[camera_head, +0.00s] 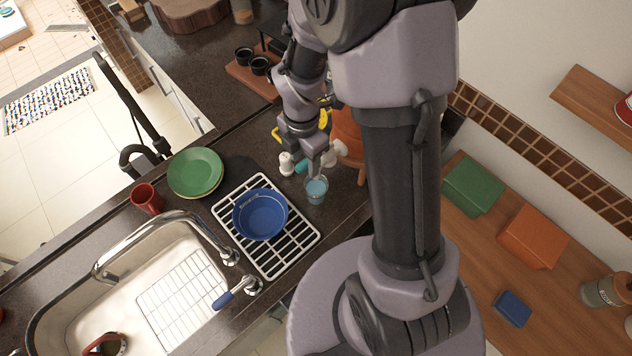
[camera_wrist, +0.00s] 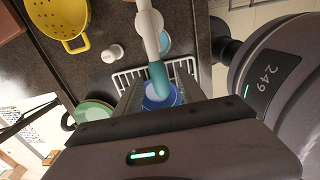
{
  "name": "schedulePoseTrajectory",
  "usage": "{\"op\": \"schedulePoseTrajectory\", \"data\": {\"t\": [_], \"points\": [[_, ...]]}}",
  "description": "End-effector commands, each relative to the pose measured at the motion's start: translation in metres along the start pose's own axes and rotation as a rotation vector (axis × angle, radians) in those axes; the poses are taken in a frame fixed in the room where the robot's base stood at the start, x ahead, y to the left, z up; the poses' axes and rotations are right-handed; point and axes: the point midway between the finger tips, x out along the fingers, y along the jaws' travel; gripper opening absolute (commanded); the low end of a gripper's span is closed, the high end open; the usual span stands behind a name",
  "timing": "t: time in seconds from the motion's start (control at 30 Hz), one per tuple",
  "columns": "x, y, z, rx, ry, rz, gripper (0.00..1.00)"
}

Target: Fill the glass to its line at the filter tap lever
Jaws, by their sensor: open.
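A small glass (camera_head: 316,190) with a light blue tint stands on the dark counter, just right of the dish rack. I cannot make out a line or a water level on it. A blue rim that looks like the glass shows in the wrist view (camera_wrist: 165,42). The small tap's blue lever (camera_head: 232,296) is at the sink's front right corner, away from my gripper. My gripper (camera_head: 314,172) is open, pointing down just behind the glass. In the wrist view a white and teal handled thing (camera_wrist: 150,35) crosses the space between the fingers; I cannot tell whether they touch.
A white dish rack (camera_head: 284,261) holds a blue bowl (camera_head: 260,215). A green plate (camera_head: 195,172), a red mug (camera_head: 146,198) and a white shaker (camera_head: 286,163) stand nearby. The large faucet (camera_head: 160,222) arches over the sink. A yellow colander (camera_wrist: 62,20) lies behind.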

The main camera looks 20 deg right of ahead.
Motion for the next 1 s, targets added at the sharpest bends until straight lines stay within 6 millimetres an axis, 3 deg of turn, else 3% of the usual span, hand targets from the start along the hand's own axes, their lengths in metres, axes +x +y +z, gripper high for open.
{"op": "schedulePoseTrajectory", "data": {"t": [0.17,0.63,1.0], "points": [[-0.005,0.000,0.000,0.000,0.000,0.000,0.47],[-0.071,0.000,0.000,0.000,0.000,0.000,0.47],[-0.070,0.000,0.000,0.000,0.000,0.000,0.47]]}}
